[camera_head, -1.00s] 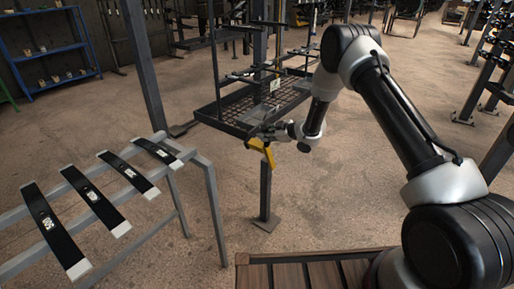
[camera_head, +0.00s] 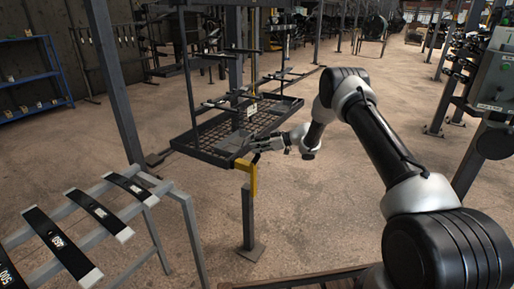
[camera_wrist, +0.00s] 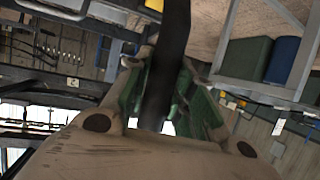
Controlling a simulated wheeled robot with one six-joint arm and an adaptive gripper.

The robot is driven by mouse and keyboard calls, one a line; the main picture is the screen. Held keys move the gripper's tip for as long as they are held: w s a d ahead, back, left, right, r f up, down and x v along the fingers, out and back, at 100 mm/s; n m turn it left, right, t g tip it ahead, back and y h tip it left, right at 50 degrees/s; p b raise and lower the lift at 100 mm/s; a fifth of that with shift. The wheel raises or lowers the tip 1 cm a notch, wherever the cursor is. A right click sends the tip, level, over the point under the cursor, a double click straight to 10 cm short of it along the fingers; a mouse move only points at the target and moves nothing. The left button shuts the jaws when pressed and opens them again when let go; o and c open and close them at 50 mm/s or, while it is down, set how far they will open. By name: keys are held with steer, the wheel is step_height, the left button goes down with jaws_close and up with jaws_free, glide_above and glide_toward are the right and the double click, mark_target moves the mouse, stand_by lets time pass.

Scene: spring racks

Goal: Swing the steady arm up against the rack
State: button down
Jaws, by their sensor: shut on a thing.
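The yellow steady arm (camera_head: 252,178) is at the top of a short grey floor post (camera_head: 248,220), by the front right corner of the rack. The rack (camera_head: 190,148) is a dark hanging frame with a mesh tray and several crossbars. My gripper (camera_head: 268,144) is at the upper end of the steady arm, close to the rack's front edge. In the wrist view my gripper's green-padded fingers (camera_wrist: 160,95) are closed around a dark bar (camera_wrist: 170,50). My gripper hides part of the steady arm's end, so I cannot tell whether it touches the rack.
A grey stand (camera_head: 185,195) with several black numbered strips is at the left front. A blue shelf (camera_head: 45,75) stands at the back left. A grey control box (camera_head: 497,80) is on the right. The floor right of the post is open.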

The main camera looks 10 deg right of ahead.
steer(key=shift+w+d+r, duration=0.15)
steer(key=shift+w+d, duration=0.05)
steer(key=shift+w, duration=0.05)
steer(key=c, duration=1.2)
jaws_free()
steer(key=shift+w, duration=0.1)
steer(key=v, duration=1.1)
steer(key=shift+s+d, duration=0.3)
steer(key=shift+s, duration=0.05)
